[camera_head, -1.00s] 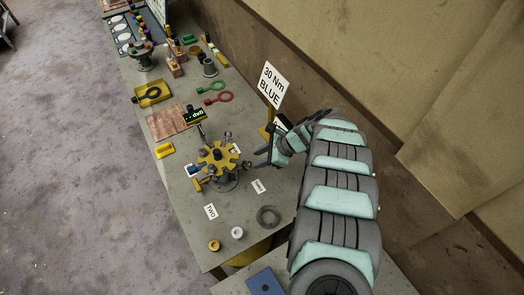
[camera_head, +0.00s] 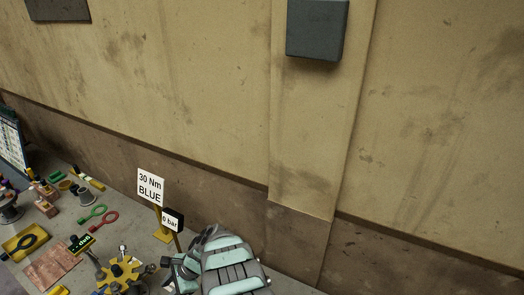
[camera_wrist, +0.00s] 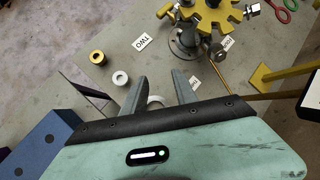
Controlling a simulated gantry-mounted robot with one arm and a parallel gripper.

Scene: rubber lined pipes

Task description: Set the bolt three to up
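A yellow toothed flange on a grey pipe stand carries several silver bolts; it is at the bottom left of the head view (camera_head: 122,272) and the top of the wrist view (camera_wrist: 212,14). One silver bolt (camera_wrist: 252,10) sticks out at its right side and another bolt (camera_wrist: 217,50) sits low on it. A "TWO" label (camera_wrist: 143,41) lies left of the stand. Another label (camera_wrist: 193,83) by my right finger is partly hidden, so I cannot tell which bolt is three. My gripper (camera_wrist: 160,86) is open, its fingers apart and short of the flange.
A yellow ring (camera_wrist: 97,57) and a white ring (camera_wrist: 120,78) lie on the bench. A grey ring (camera_wrist: 156,101) shows partly between my fingers. A "30 Nm BLUE" sign (camera_head: 151,186) and a "bar" sign (camera_head: 173,219) stand near my arm. The wall is behind.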

